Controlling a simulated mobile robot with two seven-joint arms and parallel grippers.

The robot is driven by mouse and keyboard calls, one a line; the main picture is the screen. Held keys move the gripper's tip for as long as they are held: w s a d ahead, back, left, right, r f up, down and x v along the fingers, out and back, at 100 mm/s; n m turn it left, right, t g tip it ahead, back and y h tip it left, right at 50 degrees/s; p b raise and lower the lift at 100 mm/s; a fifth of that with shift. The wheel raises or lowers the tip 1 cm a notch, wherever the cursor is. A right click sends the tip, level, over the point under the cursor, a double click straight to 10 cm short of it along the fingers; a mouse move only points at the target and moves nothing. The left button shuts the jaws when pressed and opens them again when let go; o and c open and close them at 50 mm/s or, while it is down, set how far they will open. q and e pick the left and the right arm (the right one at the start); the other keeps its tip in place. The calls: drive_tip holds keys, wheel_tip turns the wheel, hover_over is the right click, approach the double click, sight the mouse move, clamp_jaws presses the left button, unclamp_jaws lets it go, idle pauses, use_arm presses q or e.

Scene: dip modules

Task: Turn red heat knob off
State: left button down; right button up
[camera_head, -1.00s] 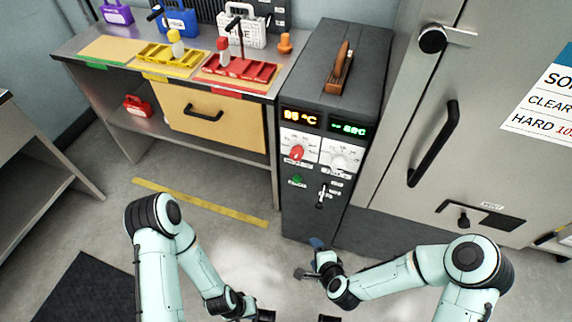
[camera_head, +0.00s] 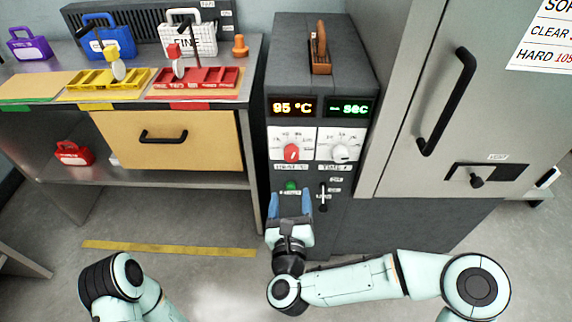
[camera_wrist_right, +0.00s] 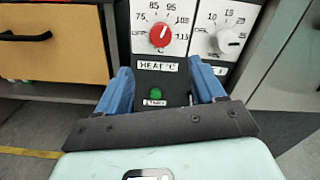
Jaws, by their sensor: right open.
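The red heat knob (camera_head: 291,152) is on the front of the dark control unit (camera_head: 320,90), on a white dial under an orange display reading 95 °C. In the right wrist view the red knob (camera_wrist_right: 160,35) sits above the "HEAT °C" label, its white mark tilted to the upper right, away from OFF. My right gripper (camera_head: 290,198) is open and empty, below the knob and apart from it. In the wrist view its blue fingers (camera_wrist_right: 160,68) stand either side of the green button below the label. My left gripper is out of view.
A white timer knob (camera_head: 340,152) is right of the red one, below a green display. A green button (camera_head: 291,186) and a lever switch (camera_head: 322,198) are below. A bench with coloured trays (camera_head: 195,82) stands left, a steel cabinet (camera_head: 415,100) right.

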sight(292, 158)
drive_tip(key=w+b, duration=0.2)
drive_tip(key=w, duration=1.1)
drive_tip(key=shift+w+d, duration=0.1)
drive_tip(key=shift+w, duration=0.1)
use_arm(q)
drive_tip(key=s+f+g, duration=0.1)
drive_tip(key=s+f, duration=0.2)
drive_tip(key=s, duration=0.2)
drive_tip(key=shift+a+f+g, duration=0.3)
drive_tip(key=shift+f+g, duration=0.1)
use_arm(e)
drive_tip(key=c, duration=1.1)
